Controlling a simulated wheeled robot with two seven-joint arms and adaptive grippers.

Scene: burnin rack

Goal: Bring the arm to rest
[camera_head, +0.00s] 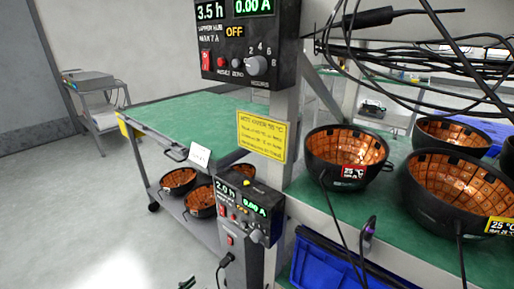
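No arm of mine shows clearly in the head view. A small dark shape (187,283) pokes in at the bottom edge, left of the lower control box; it may be the tip of my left gripper, but too little shows to tell its state. My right gripper is out of view. Black bowls with orange gridded insides stand on the green bench (322,197) at right: one bowl (346,158) by the post, a larger bowl (462,190) nearer, and others behind. Small temperature labels are on their rims.
A control box (246,45) reading 3.5 h and a lower one (246,210) reading 2.0 h hang on the post. A green-topped cart (190,122) carries bowls below. Loose black cables cross the right. A blue bin (325,262) sits under the bench. Floor at left is clear.

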